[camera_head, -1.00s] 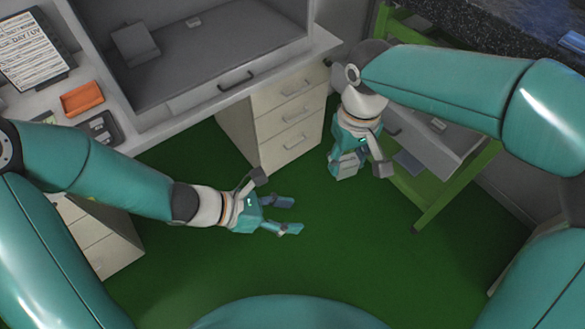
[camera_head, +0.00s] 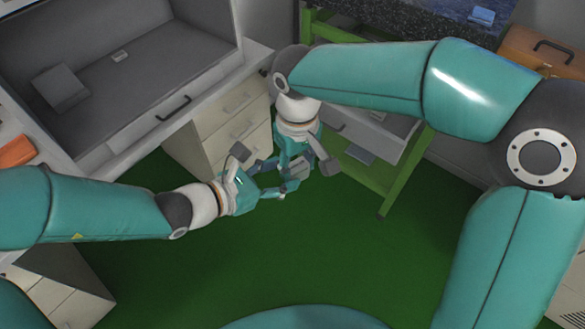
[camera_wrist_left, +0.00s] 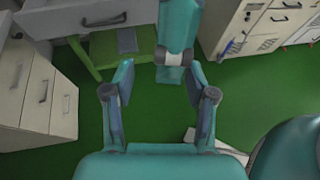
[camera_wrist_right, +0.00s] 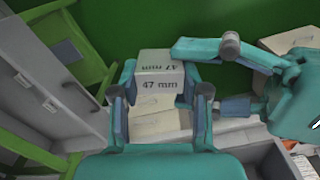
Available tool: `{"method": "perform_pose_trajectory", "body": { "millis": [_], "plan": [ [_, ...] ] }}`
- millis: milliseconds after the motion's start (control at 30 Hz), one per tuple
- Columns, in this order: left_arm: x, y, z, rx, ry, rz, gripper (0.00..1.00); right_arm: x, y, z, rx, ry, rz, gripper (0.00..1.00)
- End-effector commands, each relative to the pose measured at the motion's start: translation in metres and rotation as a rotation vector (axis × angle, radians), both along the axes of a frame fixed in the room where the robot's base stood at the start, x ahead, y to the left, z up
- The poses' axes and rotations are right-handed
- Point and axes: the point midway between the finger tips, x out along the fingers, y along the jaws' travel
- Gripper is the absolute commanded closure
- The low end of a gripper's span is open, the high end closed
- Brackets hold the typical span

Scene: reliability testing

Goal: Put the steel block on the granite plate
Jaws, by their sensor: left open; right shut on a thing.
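The steel block (camera_wrist_right: 158,80) is a pale grey cube marked "47 mm". It sits between the fingers of my right gripper (camera_wrist_right: 158,100), which is shut on it. In the head view the block (camera_head: 297,168) is small and partly hidden by the fingers. My left gripper (camera_head: 274,178) is open beside the right one, its fingers pointing at the block. The granite plate (camera_head: 385,14) is the dark speckled slab on the green stand at the top, partly behind my right arm.
The green stand (camera_head: 393,178) has a grey drawer unit beneath the plate. A blue object (camera_head: 482,16) lies at the plate's right. A white drawer cabinet (camera_head: 238,118) stands behind the grippers. An orange case (camera_head: 540,48) is at upper right. Green floor (camera_head: 320,250) is open below.

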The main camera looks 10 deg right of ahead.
Motion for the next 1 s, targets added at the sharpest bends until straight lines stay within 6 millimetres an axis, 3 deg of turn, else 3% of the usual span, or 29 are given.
{"method": "perform_pose_trajectory", "body": {
  "millis": [300,633,1000],
  "plan": [
    [0.014,-0.029,-0.014,0.001,0.0,-0.002,0.44,0.0,0.0,0.001,0.001,-0.002,0.0,1.0],
    [0.015,-0.031,-0.014,0.0,0.0,0.0,0.44,0.0,0.0,0.001,0.001,-0.002,0.0,1.0],
    [0.017,-0.029,-0.014,0.001,0.001,0.007,1.0,-0.002,0.0,0.0,-0.001,0.006,-0.001,1.0]
  ]
}}
